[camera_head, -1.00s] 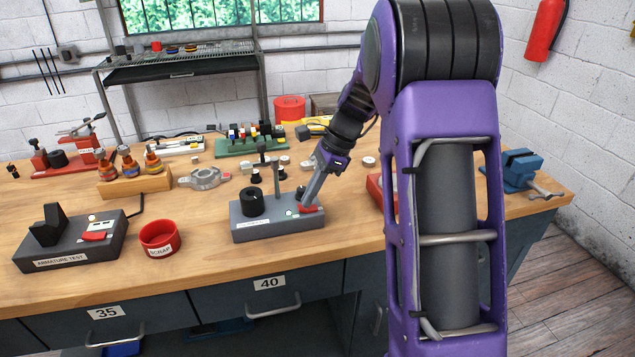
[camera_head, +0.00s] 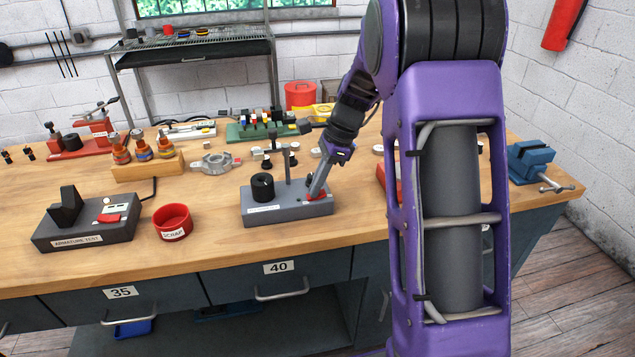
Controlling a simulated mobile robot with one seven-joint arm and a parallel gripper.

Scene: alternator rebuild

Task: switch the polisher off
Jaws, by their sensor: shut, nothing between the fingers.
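A grey box unit (camera_head: 290,214), which looks like the polisher, stands near the front of the bench. It carries a black round drum (camera_head: 262,186), an upright post and a red switch (camera_head: 316,196) at its right end. The label on its front is too small to read. My gripper (camera_head: 312,195) is shut and empty, pointing down at the red switch. Its tips cover part of the switch. They appear to touch it, but the exact contact and the switch's position are hidden.
The armature test box (camera_head: 85,231) and red scrap bowl (camera_head: 172,222) stand to the left. A wooden block with copper-wound parts (camera_head: 147,168), a metal housing (camera_head: 213,163) and a green rack (camera_head: 258,132) are behind. A blue vise (camera_head: 530,162) sits at the right corner.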

